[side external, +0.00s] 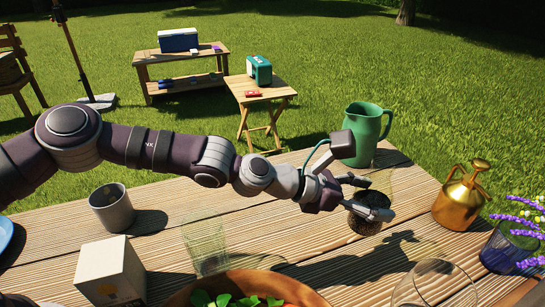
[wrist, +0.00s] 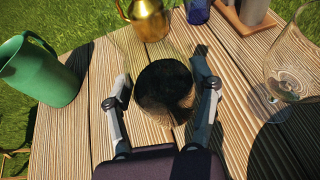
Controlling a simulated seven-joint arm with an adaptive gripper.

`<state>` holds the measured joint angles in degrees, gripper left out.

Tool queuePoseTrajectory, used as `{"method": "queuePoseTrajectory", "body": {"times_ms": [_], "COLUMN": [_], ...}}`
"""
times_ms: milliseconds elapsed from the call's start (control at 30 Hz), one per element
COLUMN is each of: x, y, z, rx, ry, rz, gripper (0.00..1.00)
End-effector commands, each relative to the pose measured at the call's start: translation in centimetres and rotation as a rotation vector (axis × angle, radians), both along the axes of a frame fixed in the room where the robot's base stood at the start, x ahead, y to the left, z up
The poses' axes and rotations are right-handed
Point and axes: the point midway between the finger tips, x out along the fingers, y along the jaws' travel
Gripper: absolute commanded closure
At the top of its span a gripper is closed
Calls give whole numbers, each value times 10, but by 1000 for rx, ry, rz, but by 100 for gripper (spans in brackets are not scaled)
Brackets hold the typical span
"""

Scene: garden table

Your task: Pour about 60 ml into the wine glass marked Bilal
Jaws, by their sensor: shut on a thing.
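My gripper (side external: 352,196) has its two fingers on either side of a dark round vessel (side external: 366,217). In the wrist view the same vessel (wrist: 165,88) sits between the fingertips, dark and rounded, and its contents cannot be told. It looks upright, at or just above the table; its clear upper part is hard to make out. A clear stemmed wine glass (wrist: 291,60) stands at the right of the wrist view, apart from my gripper. A clear rounded glass (side external: 434,268) is cut off at the bottom of the side view. No name mark is readable on either.
A green pitcher (side external: 366,136) and a brass watering can (side external: 461,201) stand beyond my gripper. Purple flowers in a blue pot (side external: 508,249) are at the right. A ribbed tumbler (side external: 205,243), a grey cup (side external: 112,208), a white box (side external: 109,273) and a salad bowl (side external: 190,294) stand nearer.

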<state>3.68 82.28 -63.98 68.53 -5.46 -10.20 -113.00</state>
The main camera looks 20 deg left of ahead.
Motion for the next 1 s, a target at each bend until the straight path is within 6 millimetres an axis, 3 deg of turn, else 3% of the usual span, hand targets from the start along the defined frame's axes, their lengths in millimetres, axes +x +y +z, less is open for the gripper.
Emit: {"method": "queuePoseTrajectory", "body": {"times_ms": [100, 233, 667, 1000], "x": [-7, -11, -13, -17], "y": [-21, -30, -32, -35], "z": [-11, -21, -22, -19], "rx": [0, 3, 7, 62], "ry": [4, 1, -14, -130], "rz": [51, 94, 107, 107], "gripper": [80, 80, 80, 80]}}
